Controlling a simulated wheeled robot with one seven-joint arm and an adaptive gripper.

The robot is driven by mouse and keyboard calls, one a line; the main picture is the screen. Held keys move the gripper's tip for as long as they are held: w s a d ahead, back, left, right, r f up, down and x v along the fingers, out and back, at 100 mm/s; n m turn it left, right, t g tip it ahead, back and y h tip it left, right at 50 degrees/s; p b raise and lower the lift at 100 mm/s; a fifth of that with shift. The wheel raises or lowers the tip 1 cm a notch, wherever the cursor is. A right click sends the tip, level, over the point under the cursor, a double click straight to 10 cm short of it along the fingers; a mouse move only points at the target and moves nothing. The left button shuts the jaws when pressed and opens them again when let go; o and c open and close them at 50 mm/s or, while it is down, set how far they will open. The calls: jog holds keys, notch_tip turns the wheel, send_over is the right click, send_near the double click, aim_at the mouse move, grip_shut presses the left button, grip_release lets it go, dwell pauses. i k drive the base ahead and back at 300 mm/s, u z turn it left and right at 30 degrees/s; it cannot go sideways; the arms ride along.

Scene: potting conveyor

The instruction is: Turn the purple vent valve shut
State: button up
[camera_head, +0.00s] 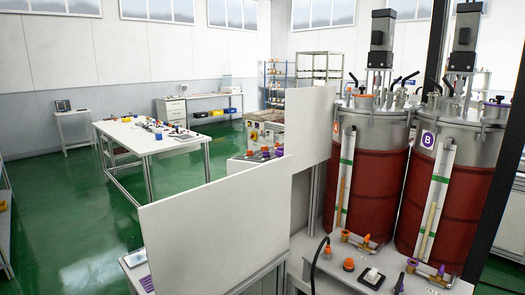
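The right tank (461,165) carries a purple B label (428,139). A small purple fitting (497,99) sits on its lid at the far right; I cannot tell whether it is the vent valve or how it is turned. A purple-topped valve (440,270) is on the pipe at the foot of this tank. Another purple piece (411,264) stands on the white bench in front. The left tank (374,170) has an orange fitting (365,103) on its lid. My gripper is not in view.
White panels (212,220) stand in the foreground and centre, left of the tanks. The white bench (335,272) before the tanks holds an orange button and a switch. A white table (150,140) with small parts stands at left. Green floor (60,220) is open at far left.

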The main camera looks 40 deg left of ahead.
aim_at(280, 154)
jog(key=u, duration=1.4)
